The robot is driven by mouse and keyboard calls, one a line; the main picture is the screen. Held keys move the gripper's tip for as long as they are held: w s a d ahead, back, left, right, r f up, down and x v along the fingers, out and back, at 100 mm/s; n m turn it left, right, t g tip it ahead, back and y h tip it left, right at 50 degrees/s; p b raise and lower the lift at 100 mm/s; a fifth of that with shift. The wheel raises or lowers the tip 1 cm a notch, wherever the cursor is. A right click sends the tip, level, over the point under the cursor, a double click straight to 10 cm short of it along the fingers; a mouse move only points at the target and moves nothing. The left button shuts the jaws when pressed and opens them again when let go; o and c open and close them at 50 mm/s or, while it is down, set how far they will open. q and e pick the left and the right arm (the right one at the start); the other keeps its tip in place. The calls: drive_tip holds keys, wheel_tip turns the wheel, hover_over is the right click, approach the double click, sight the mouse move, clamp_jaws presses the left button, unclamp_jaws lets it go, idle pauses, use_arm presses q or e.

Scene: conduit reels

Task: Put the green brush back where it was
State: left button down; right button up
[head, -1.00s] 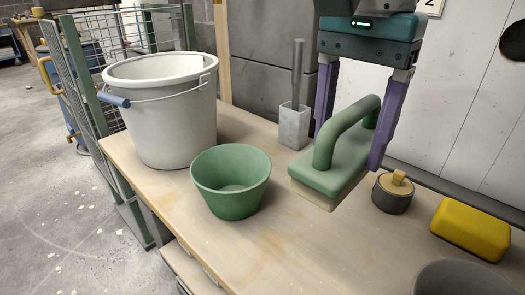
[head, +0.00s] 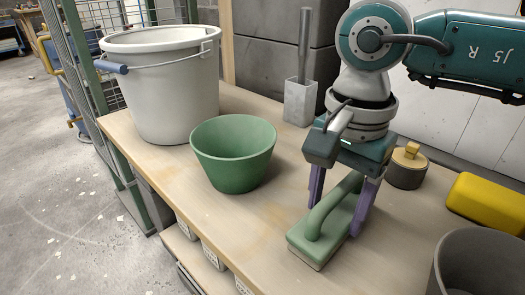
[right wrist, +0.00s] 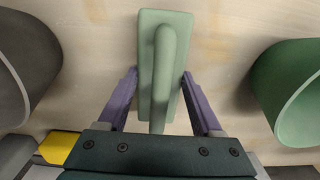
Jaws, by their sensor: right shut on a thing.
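The green brush (head: 332,225) has a flat block and an arched handle. It is low over the front of the wooden bench, bristle side down; whether it touches the top I cannot tell. My right gripper (head: 335,218) is shut on it from above, with a purple finger at each side. The right wrist view shows the brush (right wrist: 160,65) between the two fingers (right wrist: 159,76), its handle running lengthwise. The brush's near end is partly hidden by the gripper in that view. My left gripper is out of view.
Left of the brush are a green bowl (head: 234,160) and a white bucket (head: 165,100). Behind are a grey holder (head: 299,102) with a rod and a lidded dark pot (head: 406,168). A yellow block (head: 487,203) and grey bowl (head: 480,262) are right. The bench's front edge is close.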

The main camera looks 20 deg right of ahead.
drive_tip(key=shift+f, duration=0.15)
drive_tip(key=o, duration=1.5)
drive_tip(key=shift+c, duration=0.2)
drive_tip(key=shift+r, duration=0.35)
wheel_tip(320, 180, up, 11)
drive_tip(key=p, duration=0.3)
drive_tip(key=shift+w+p, duration=0.1)
drive_tip(key=shift+p, duration=0.3)
drive_tip(key=shift+r, duration=0.45)
